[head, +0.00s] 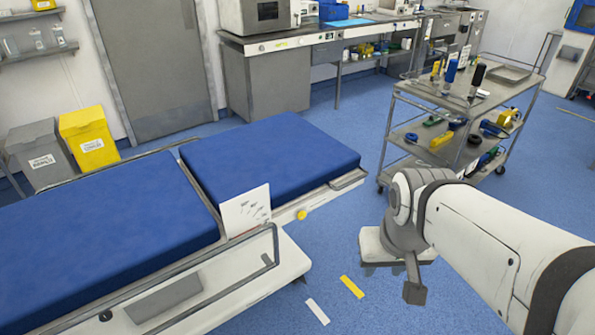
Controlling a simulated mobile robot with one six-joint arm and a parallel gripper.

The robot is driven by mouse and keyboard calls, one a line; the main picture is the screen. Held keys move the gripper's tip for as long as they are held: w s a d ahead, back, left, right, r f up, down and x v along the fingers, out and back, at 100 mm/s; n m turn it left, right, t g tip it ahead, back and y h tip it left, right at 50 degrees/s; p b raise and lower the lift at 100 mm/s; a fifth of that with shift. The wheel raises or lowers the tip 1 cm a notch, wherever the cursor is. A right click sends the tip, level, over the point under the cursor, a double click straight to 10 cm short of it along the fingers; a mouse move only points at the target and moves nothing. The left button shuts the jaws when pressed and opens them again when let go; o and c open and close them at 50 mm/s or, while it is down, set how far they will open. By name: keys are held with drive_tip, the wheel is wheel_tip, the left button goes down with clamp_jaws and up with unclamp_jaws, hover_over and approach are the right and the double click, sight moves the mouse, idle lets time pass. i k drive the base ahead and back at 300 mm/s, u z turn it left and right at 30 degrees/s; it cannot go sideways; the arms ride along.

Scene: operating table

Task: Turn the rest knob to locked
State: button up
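The operating table has blue pads and a pale frame (276,272). A small round yellow knob (302,214) sits on the side of its right-hand section, beside a white card. A dark round knob (105,315) shows low on the near side. No label tells which is the rest knob, and no lock marking is readable. My gripper (385,268) hangs over the floor, to the right of and apart from the yellow knob. Its fingers are small and partly hidden, so their opening is unclear. I see nothing held in it.
A white card (245,210) with small drawings stands at the table's edge. A metal side rail (225,245) runs along the near side. A steel trolley (460,105) with tools stands behind my arm.

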sight(301, 214)
drive_tip(key=u, duration=0.35)
drive_tip(key=i, duration=1)
drive_tip(key=u, duration=1)
drive_tip(key=k, duration=1.15)
drive_tip(key=z, duration=0.55)
drive_tip(key=i, duration=1)
drive_tip(key=z, duration=0.1)
